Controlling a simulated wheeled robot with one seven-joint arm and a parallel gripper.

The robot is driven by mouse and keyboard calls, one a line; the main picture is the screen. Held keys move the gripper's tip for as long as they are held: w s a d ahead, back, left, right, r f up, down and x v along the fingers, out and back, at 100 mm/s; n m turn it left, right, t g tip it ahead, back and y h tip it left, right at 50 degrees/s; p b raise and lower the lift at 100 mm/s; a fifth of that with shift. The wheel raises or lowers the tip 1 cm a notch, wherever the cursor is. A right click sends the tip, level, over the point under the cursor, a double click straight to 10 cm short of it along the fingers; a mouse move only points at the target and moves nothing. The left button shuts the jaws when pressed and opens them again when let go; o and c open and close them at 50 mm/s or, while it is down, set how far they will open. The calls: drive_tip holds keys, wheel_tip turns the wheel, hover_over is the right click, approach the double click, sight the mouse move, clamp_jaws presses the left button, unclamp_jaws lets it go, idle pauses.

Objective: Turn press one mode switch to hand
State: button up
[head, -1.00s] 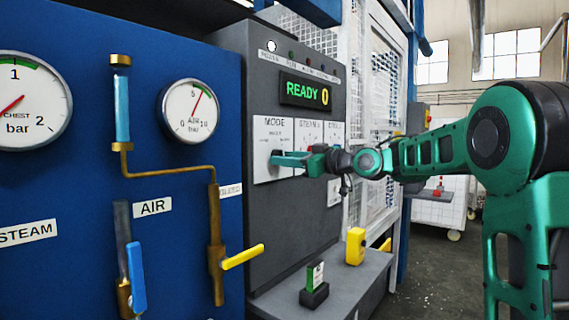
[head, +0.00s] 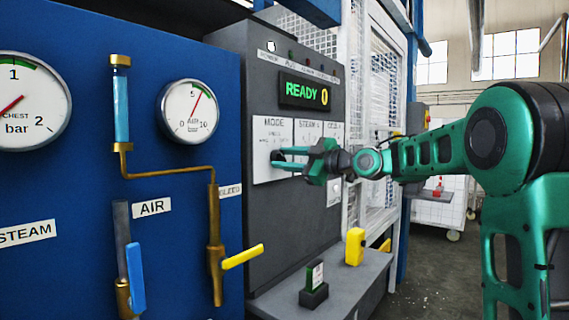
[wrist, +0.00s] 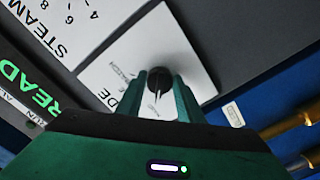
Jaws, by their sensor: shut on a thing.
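The mode switch is a dark round knob (wrist: 158,80) with a pale pointer line, on the white MODE plate (head: 272,133) of the grey control panel. The plate also shows in the wrist view (wrist: 188,45). My green gripper (head: 277,158) reaches in from the right, and its fingers stand on either side of the knob. In the wrist view the two fingertips (wrist: 159,80) are closed on the knob. The plate's small position labels are too small to read surely, and the fingers hide part of the knob.
A lit READY display (head: 303,92) is above the plate. Steam and cycle plates (head: 308,130) sit just right of it. A blue panel with gauges (head: 188,111), brass pipes and a yellow lever (head: 243,257) is at left. A shelf (head: 340,282) holds a yellow block (head: 355,246).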

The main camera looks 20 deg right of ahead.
drive_tip(key=shift+d, duration=0.1)
drive_tip(key=o, duration=1.1)
drive_tip(key=shift+c, duration=0.2)
drive_tip(key=v, duration=1)
drive_tip(key=shift+s+d, duration=0.2)
drive_tip(key=shift+f, duration=0.15)
